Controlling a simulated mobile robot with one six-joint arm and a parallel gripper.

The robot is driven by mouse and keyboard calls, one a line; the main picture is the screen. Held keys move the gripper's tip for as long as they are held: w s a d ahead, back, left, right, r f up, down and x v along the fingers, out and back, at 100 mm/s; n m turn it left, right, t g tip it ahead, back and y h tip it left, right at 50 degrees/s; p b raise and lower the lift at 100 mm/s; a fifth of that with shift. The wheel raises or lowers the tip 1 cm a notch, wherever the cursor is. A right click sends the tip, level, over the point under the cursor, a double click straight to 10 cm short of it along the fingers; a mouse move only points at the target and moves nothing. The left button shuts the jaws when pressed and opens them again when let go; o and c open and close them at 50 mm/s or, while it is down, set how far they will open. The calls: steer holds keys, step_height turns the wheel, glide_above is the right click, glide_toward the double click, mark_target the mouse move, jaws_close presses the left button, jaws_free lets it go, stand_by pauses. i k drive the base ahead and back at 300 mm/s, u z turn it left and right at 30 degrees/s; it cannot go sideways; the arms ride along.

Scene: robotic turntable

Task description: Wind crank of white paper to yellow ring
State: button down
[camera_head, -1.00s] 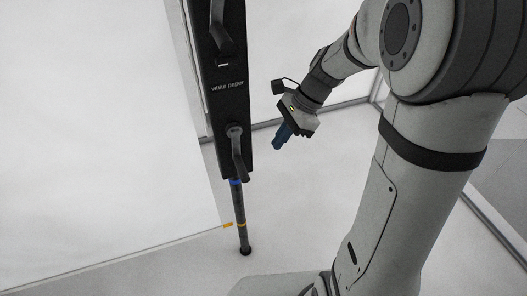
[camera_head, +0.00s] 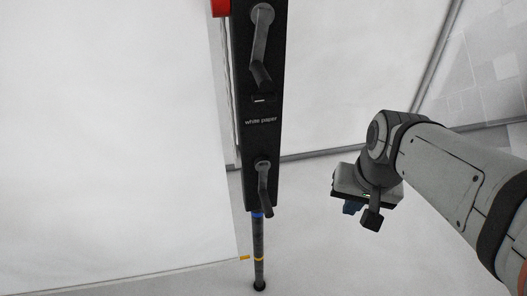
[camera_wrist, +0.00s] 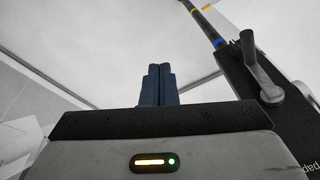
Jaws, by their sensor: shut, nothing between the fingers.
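The black panel labelled "white paper" (camera_head: 260,120) stands upright in the head view. Its lower crank (camera_head: 264,188) hangs from a pivot near the panel's bottom end, and the crank also shows at the right of the wrist view (camera_wrist: 262,75). Below the panel a dark rod carries a blue ring (camera_head: 257,214) and, lower, a yellow ring (camera_head: 258,259). A small yellow tab (camera_head: 244,257) sits left of the yellow ring, at about its height. My gripper (camera_head: 350,208) is right of the crank, apart from it. Its blue fingers (camera_wrist: 158,85) are together and empty.
A second crank (camera_head: 261,48) is on the upper part of the panel, with a red part (camera_head: 219,8) beside its top. A large white paper sheet (camera_head: 110,130) fills the left. The floor between panel and gripper looks clear.

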mark_target(262, 164)
steer(key=z, duration=0.3)
steer(key=k, duration=1.35)
steer(key=u, duration=0.25)
steer(key=i, duration=1)
steer(key=u, duration=0.05)
